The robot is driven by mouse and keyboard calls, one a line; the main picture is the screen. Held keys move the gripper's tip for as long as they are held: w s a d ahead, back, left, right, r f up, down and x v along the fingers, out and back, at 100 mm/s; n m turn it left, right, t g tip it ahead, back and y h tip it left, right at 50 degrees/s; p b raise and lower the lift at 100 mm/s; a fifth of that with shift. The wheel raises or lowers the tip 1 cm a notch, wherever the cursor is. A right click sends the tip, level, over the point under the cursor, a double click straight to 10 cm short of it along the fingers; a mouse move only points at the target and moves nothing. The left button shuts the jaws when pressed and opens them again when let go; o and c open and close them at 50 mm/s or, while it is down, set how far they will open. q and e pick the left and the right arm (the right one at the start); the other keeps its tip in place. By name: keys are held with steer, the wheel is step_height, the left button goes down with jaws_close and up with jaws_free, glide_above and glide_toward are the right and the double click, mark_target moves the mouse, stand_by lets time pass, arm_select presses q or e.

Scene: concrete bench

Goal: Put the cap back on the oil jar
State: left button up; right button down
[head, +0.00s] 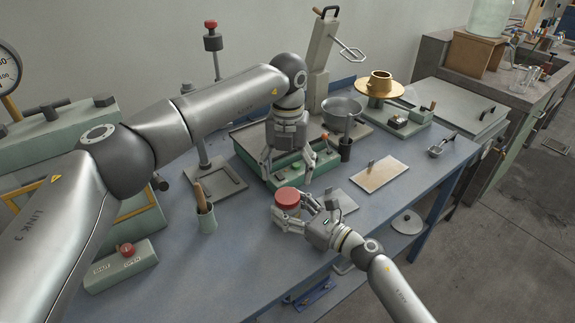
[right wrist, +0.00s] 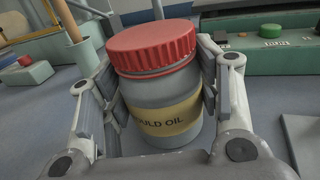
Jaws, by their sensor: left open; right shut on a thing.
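The oil jar (right wrist: 166,119) is a grey jar with a tan label on which "OULD OIL" can be read. It stands upright on the blue bench. The red ribbed cap (right wrist: 152,46) sits on top of its mouth; I cannot tell if it is screwed down. In the head view the red cap (head: 287,196) hides most of the jar. My right gripper (head: 291,209) is shut on the jar, one finger on each side of its body below the cap. My left gripper (head: 288,172) is open and empty, pointing down, above and just behind the jar.
A green control box (head: 300,166) stands close behind the jar. A cup with a wooden handle (head: 206,218) is to the left. A flat plate (head: 380,174) and a round grey lid (head: 407,222) lie to the right. The bench front edge is near my right arm.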

mark_target(287, 195)
arm_select(q)
step_height(287, 195, down, 7)
steer(key=shift+f, duration=0.1)
arm_select(e)
steer(key=shift+f, duration=0.1)
stand_by(0.3)
arm_select(q)
steer(key=c, duration=1.1)
steer(key=m, duration=0.3)
steer(key=shift+m, duration=0.4)
steer(key=m, duration=0.4)
steer(key=o, duration=1.1)
steer(key=shift+o, duration=0.2)
